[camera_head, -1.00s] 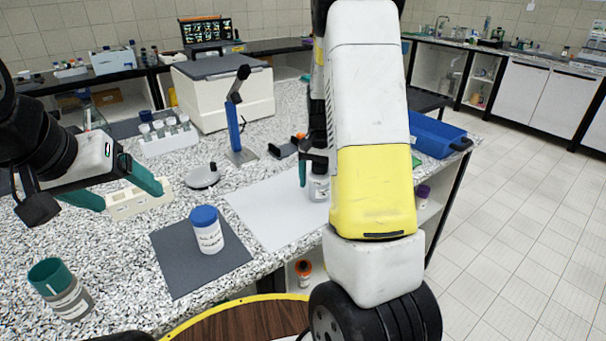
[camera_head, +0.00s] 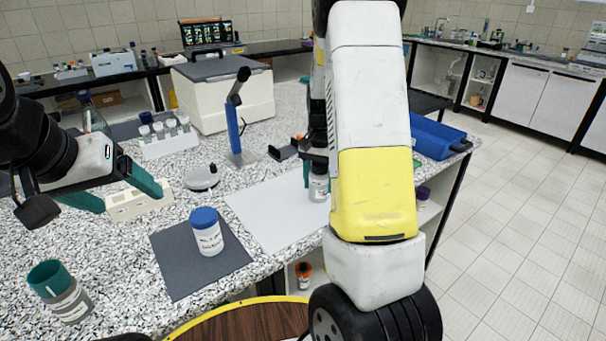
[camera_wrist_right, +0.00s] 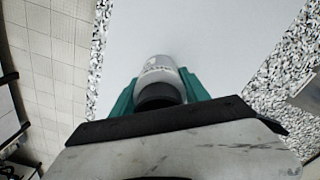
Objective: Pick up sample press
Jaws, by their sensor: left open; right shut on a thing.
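My right gripper (camera_wrist_right: 159,98) is shut on a white labelled jar with a dark cap (camera_wrist_right: 158,68), with a green finger on each side. The jar also shows in the head view (camera_head: 319,189), partly behind my right arm, at the white sheet (camera_head: 270,212). I cannot tell if it is clear of the sheet. My left gripper (camera_head: 134,193) is open and empty above the left of the bench. A blue upright stand with a dark lever (camera_head: 234,128) stands behind the sheet; I cannot tell if it is the sample press.
A blue-lidded jar (camera_head: 206,233) stands on a dark mat (camera_head: 180,271). A green-topped jar (camera_head: 62,293) is at front left. A tube rack (camera_head: 169,145), a round device (camera_head: 201,178) and a white cooler box (camera_head: 222,95) are behind. A blue tray (camera_head: 435,138) is at right.

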